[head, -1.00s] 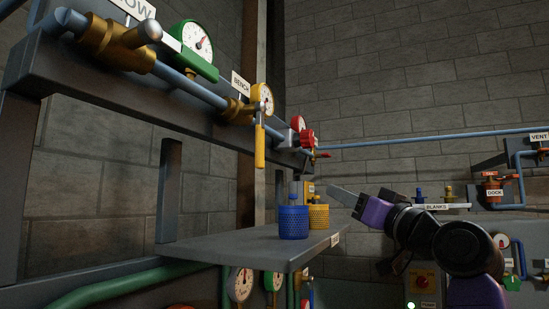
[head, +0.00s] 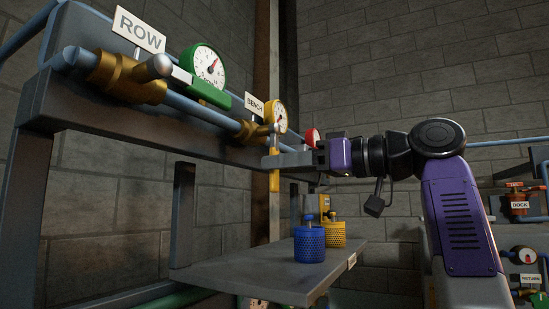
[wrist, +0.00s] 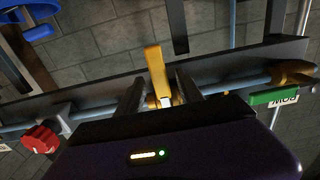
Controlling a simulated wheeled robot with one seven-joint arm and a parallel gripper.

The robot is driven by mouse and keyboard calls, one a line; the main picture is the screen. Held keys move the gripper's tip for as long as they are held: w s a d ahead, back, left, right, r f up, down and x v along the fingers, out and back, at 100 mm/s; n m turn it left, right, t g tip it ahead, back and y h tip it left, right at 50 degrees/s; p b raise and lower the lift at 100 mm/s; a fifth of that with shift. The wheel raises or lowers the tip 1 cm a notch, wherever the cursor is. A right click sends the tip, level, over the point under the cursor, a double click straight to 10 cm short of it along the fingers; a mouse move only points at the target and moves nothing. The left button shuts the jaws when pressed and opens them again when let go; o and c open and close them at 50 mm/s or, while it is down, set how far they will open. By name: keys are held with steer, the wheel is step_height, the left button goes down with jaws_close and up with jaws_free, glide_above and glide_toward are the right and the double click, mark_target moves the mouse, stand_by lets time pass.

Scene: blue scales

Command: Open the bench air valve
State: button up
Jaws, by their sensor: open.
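The bench air valve is a brass body (head: 250,131) on the blue pipe, beside the BENCH sign (head: 254,106) and a yellow-rimmed gauge (head: 280,116). Its yellow lever (head: 274,181) hangs straight down, across the pipe. My gripper (head: 270,161) reaches in from the right at the lever, and its fingers hide part of it. In the wrist view the yellow lever (wrist: 155,62) shows between the two open fingers of my gripper (wrist: 158,84). I cannot tell whether either finger touches it.
The ROW valve (head: 125,76) with its green-rimmed gauge (head: 207,66) sits left on the same pipe. Below, a grey shelf (head: 225,272) holds a blue canister (head: 309,246) and a yellow one (head: 333,234).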

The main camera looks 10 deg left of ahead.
steer(key=shift+x, duration=1.1)
jaws_close()
stand_by(0.7)
